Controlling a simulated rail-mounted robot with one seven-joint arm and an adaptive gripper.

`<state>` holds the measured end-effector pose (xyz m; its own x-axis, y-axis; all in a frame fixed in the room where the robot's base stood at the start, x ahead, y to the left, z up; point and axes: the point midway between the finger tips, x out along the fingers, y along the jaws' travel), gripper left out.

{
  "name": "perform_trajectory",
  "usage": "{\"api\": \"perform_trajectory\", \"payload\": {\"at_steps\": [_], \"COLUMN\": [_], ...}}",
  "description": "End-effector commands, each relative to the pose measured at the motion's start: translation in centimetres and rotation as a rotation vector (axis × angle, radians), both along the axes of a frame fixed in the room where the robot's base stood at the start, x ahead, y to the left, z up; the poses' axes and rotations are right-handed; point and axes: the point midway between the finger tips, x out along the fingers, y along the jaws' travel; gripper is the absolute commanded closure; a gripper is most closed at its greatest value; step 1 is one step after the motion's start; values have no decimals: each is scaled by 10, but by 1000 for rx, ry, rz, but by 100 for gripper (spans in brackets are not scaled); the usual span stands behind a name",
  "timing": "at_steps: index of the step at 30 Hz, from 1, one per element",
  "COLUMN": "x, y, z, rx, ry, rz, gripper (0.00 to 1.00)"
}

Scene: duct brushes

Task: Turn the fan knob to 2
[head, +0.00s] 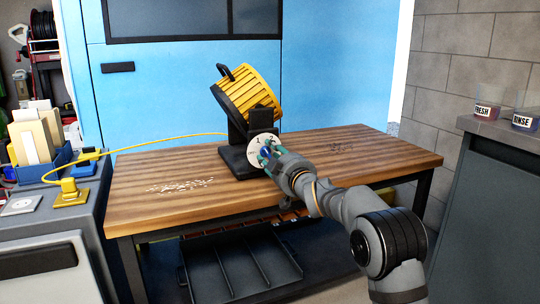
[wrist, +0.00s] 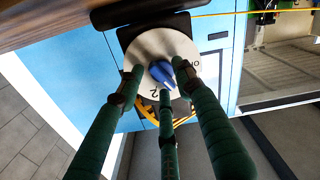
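The fan is a yellow ribbed drum (head: 252,93) on a black stand, standing on the wooden bench. On its front is a pale round dial (head: 254,148) with the marks 1 and 2; the dial (wrist: 150,45) fills the upper middle of the wrist view, with a 2 near its lower edge. A blue knob (wrist: 161,73) sits at the dial's middle, a pale line on its lower right end. My gripper (wrist: 160,80) has green fingers spread around the knob, with a gap at the left finger. In the head view my gripper (head: 268,153) is right at the dial.
The wooden bench top (head: 330,160) is clear except for pale scattered bits (head: 180,186) at left and dark ones at right. A yellow cable (head: 130,147) runs to a plug (head: 69,190) on the left cabinet. Cups marked FRESH (head: 487,106) and RINSE (head: 524,116) stand on the right counter.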

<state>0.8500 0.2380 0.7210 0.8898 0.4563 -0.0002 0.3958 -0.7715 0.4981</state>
Motion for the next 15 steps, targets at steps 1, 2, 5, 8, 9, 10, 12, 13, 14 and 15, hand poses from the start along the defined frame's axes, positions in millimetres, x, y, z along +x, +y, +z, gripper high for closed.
{"api": "perform_trajectory", "payload": {"at_steps": [1,2,5,8,9,10,12,13,14,15], "x": [0,0,0,0,0,0,0,0,0,0], "y": [0,0,0,0,-1,-1,-1,-1,-2,-2], "z": [0,0,0,0,0,0,1,1,1,1], "rx": [0,0,0,0,1,1,1,1,1,1], "ry": [0,0,0,0,-1,-1,-2,-2,-2,-2], "rz": [0,0,0,0,0,0,-1,-1,-2,-2], "gripper": [65,66,72,77,80,82,86,87,89,92]}}
